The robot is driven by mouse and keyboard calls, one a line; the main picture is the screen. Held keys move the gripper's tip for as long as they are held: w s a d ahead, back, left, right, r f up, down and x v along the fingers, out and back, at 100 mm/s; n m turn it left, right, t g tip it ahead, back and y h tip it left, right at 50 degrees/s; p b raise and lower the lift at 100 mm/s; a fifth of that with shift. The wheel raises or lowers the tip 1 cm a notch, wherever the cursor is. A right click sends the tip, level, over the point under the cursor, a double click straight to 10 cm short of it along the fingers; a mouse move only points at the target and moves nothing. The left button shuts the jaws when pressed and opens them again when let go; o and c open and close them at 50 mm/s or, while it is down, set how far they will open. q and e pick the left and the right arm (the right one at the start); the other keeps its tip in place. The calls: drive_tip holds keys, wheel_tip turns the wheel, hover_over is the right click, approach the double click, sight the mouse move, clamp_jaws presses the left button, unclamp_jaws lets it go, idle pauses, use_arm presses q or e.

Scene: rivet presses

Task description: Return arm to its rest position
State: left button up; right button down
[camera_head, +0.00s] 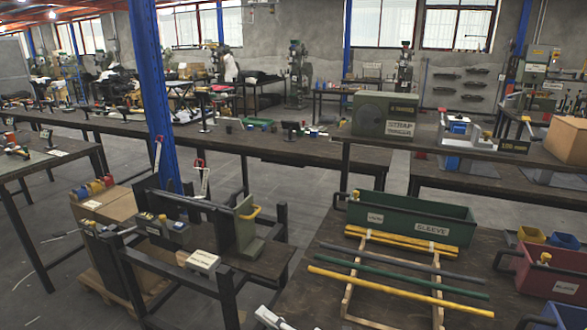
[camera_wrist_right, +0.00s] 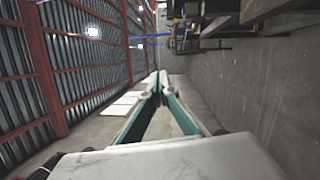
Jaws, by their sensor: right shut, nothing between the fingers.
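My right gripper (camera_wrist_right: 156,82) shows in the right wrist view. Its two green-sided fingers meet at the tips, with nothing between them. My left gripper is not in view.
In the head view, a bench at right front carries a green SLEEVE bin (camera_head: 419,218), yellow and green rods (camera_head: 390,274) and a red bin (camera_head: 550,275). A dark metal stand (camera_head: 268,258) is at left front. A blue post (camera_head: 153,90) rises behind it.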

drive_tip(key=s+d+f+m+t+h, duration=0.2)
drive_tip(key=s+d+f+m+h, duration=0.15)
drive_tip(key=d+f+m, duration=0.35)
drive_tip(key=s+d+f+m+t+h, duration=0.1)
drive_tip(key=s+d+f+m+h, duration=0.1)
drive_tip(key=d+f+m+h, duration=0.45)
drive_tip(key=s+d+f+m+g+h, duration=0.2)
drive_tip(key=s+d+f+m+g, duration=0.2)
drive_tip(key=s+d+f+m, duration=0.6)
drive_tip(key=s+d+m, duration=0.2)
drive_tip(key=s, duration=0.2)
drive_tip(key=shift+s+d+h, duration=0.25)
drive_tip(key=shift+s+h, duration=0.05)
drive_tip(key=shift+s, duration=0.05)
drive_tip(key=shift+f, duration=0.1)
